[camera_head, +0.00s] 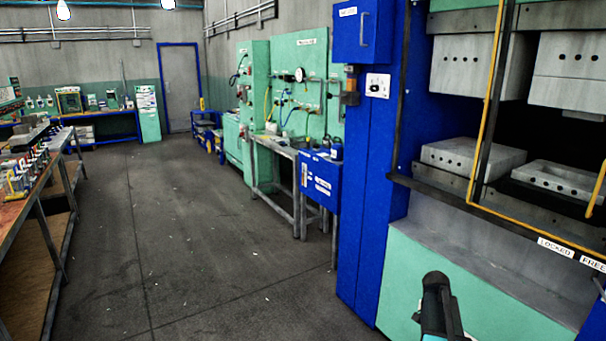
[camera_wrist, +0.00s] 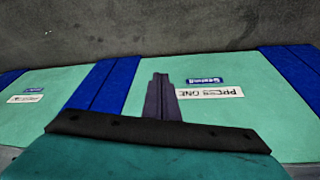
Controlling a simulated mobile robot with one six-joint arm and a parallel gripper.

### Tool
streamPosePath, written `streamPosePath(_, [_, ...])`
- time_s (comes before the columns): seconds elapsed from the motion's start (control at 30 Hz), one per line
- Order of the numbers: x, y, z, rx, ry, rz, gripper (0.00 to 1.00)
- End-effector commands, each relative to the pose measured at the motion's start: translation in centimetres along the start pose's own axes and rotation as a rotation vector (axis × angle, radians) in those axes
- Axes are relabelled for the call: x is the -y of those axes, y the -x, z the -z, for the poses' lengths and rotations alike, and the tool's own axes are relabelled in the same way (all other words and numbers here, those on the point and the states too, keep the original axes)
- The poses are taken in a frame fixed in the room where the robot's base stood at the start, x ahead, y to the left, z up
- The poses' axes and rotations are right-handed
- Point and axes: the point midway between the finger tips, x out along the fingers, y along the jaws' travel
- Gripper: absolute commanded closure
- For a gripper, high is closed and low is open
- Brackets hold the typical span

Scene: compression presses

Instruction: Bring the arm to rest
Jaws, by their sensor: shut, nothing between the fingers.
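My gripper (camera_wrist: 160,78) shows in the wrist view as dark fingers standing close together, shut and empty. Behind them is a green press panel (camera_wrist: 255,120) with blue uprights, a white label and a small blue plate. The fingers overlap the left end of the white label in the picture; I cannot tell how far they are from the panel. In the head view, a dark and teal part of my arm (camera_head: 440,305) shows at the bottom, in front of the press's lower green panel. The gripper's fingers cannot be made out there.
A large blue and green press (camera_head: 370,190) with grey platens and a yellow guard frame fills the right. A blue box (camera_head: 318,180) and green test panels stand beyond it. A long workbench (camera_head: 35,160) runs along the left. The dark floor (camera_head: 190,220) between is open.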

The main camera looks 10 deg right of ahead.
Motion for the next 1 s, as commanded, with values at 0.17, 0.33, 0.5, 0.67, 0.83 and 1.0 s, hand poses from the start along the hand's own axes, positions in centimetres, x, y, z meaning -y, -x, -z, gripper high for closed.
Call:
streamPosePath(0.17, [-0.3,-3.1,-7.7,0.071,0.189,-0.020,1.00])
streamPosePath(0.33, [-1.2,-5.5,-14.5,0.136,0.362,-0.035,1.00])
streamPosePath(0.5, [-2.9,-7.7,-21.0,0.201,0.535,-0.048,1.00])
streamPosePath(0.67, [-5.1,-9.4,-26.8,0.264,0.694,-0.059,1.00])
streamPosePath(0.83, [-8.0,-10.9,-32.5,0.331,0.860,-0.068,1.00])
streamPosePath(1.0, [-11.6,-12.1,-37.7,0.400,1.024,-0.076,1.00])
